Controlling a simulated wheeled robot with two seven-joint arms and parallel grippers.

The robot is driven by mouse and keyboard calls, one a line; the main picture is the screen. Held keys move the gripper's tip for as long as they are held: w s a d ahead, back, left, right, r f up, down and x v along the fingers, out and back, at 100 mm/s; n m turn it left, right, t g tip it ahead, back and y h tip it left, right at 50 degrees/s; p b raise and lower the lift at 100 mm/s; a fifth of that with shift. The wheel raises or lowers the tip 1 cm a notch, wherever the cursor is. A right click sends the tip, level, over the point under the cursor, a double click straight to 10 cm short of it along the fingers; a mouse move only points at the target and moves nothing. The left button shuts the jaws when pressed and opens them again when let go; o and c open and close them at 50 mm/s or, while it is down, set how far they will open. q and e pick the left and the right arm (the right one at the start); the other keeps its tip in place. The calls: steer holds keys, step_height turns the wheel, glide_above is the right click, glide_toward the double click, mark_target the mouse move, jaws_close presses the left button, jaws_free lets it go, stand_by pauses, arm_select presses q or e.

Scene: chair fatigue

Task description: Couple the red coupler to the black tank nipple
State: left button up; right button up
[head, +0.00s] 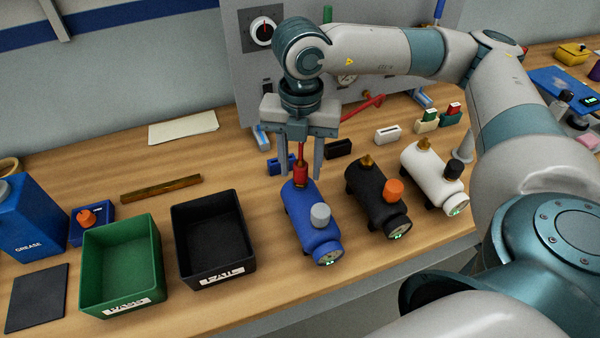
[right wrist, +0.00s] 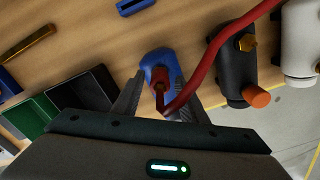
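The red coupler (head: 300,173) stands upright at the back end of the blue tank (head: 311,216), over where its nipple would be; the nipple is hidden. A red hose (head: 362,108) trails from it. My right gripper (head: 301,172) points down with its fingers on either side of the coupler, apart with visible gaps. In the right wrist view the coupler (right wrist: 159,92) also sits between the spread fingers. The black tank (head: 373,198) stands right of the blue one, with a bare brass nipple (head: 367,161) and an orange knob (head: 394,190). My left gripper is not in view.
A white tank (head: 428,170) stands right of the black one. A green bin (head: 121,265) and a black bin (head: 213,239) are on the left. A grey panel (head: 240,70) stands behind. Small blue, black and white blocks lie behind the tanks.

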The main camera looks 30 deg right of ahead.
mark_target(300, 159)
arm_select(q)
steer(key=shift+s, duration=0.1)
arm_select(e)
steer(key=shift+c, duration=0.3)
jaws_close()
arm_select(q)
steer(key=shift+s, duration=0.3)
arm_select(e)
steer(key=shift+r, duration=0.2)
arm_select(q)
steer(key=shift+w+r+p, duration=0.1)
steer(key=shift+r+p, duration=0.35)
arm_select(e)
steer(key=shift+r, duration=1.4)
steer(key=shift+r, duration=0.15)
